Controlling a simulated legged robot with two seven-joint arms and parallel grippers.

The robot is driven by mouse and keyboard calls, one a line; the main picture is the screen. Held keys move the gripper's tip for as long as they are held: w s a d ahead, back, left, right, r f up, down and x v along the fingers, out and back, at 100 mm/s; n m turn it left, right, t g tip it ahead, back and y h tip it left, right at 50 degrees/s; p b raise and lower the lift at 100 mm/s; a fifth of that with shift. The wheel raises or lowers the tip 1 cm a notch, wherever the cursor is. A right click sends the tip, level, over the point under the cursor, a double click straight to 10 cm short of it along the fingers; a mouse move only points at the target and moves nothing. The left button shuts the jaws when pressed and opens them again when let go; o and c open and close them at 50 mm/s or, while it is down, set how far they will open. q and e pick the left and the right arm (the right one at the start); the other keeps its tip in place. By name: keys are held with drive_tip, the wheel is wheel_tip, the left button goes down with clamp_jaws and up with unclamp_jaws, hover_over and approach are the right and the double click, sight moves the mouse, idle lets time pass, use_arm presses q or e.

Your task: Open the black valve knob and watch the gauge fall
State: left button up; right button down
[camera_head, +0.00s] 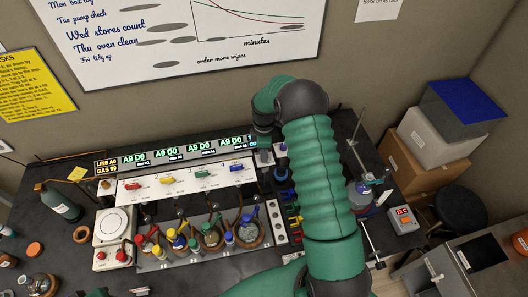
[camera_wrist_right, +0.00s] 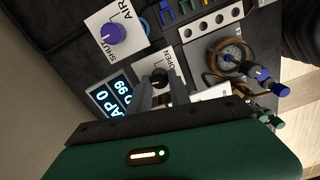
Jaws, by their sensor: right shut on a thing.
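The black valve knob (camera_wrist_right: 160,79) sits on a white plate marked OPEN in the right wrist view. My right gripper (camera_wrist_right: 161,88) has its two grey fingers on either side of the knob and is shut on it. In the head view my right gripper (camera_head: 263,155) is at the right end of the row of displays, and it and the arm hide the knob. No dial gauge is clear to see.
A purple knob (camera_wrist_right: 113,33) marked AIR and SHUT is close to my right gripper. A white panel (camera_head: 185,182) with coloured valves and several capped flasks stand left of my arm. A grey box with a red switch (camera_head: 404,220) is at right.

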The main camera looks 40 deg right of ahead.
drive_tip(key=shift+d+r, duration=0.1)
drive_tip(key=shift+d, duration=0.2)
drive_tip(key=shift+w+a+m+b, duration=0.1)
drive_tip(key=shift+m+b, duration=0.4)
drive_tip(key=shift+m, duration=0.2)
drive_tip(key=shift+m+b, duration=0.65)
drive_tip(key=shift+m, duration=0.45)
drive_tip(key=m+b, duration=0.2)
drive_tip(key=m, duration=0.3)
drive_tip(key=m+b, duration=0.1)
drive_tip(key=m, duration=0.8)
drive_tip(key=shift+b, duration=0.35)
drive_tip(key=shift+m, duration=0.3)
